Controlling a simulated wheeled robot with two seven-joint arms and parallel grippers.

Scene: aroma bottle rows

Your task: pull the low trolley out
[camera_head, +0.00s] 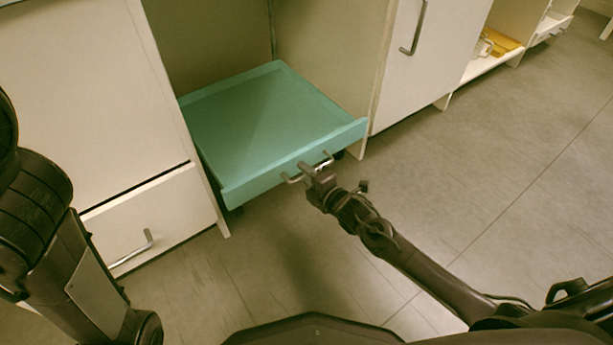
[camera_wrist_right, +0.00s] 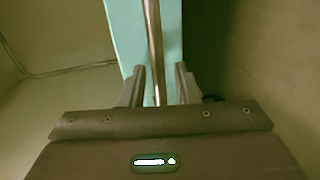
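The low trolley (camera_head: 262,122) is a shallow teal tray on small dark wheels, standing in the open bay at the bottom of the cabinet. A metal bar handle (camera_head: 291,179) runs along that panel. My right gripper (camera_head: 318,168) is at the handle. In the right wrist view, the handle bar (camera_wrist_right: 154,45) passes between the two fingers of the right gripper (camera_wrist_right: 160,80). A gap shows beside the bar, so the fingers look open around it. My left arm is at the left edge; its gripper is out of view.
A white drawer (camera_head: 160,215) with a handle is left of the bay. A white cabinet door (camera_head: 430,50) is to its right. An open shelf further right holds a yellow item (camera_head: 501,42) and a white mug. The floor (camera_head: 480,180) in front is clear.

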